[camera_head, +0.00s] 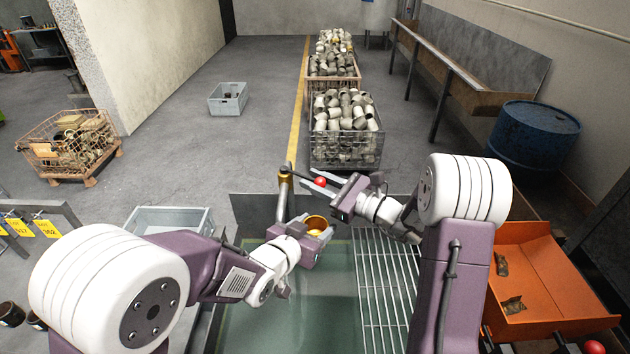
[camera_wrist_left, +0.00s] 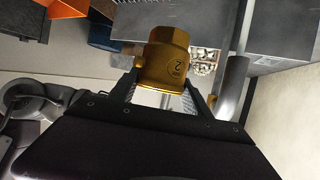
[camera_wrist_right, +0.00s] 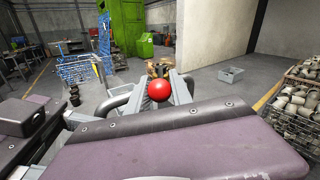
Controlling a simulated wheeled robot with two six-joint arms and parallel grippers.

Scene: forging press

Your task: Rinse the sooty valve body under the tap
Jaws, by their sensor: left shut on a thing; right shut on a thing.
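The valve body (camera_head: 316,224) is golden brass, with little soot visible on the sides that show. My left gripper (camera_head: 308,240) is shut on it above the sink basin (camera_head: 250,320). In the left wrist view, the valve body (camera_wrist_left: 166,62) sits between the fingers, a marking on its side. The tap (camera_head: 283,195) is a grey post with a brass top, just left of and behind the valve body. My right gripper (camera_head: 327,186) is shut on the red knob (camera_head: 320,182) beside the tap; the knob (camera_wrist_right: 160,90) also shows in the right wrist view. I cannot make out running water.
A wire drain rack (camera_head: 388,300) covers the basin's right side. An orange tray (camera_head: 545,270) with dark valve bodies stands at the right. A grey tote (camera_head: 150,220) stands left of the sink. Wire crates of parts (camera_head: 345,150) stand behind the sink.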

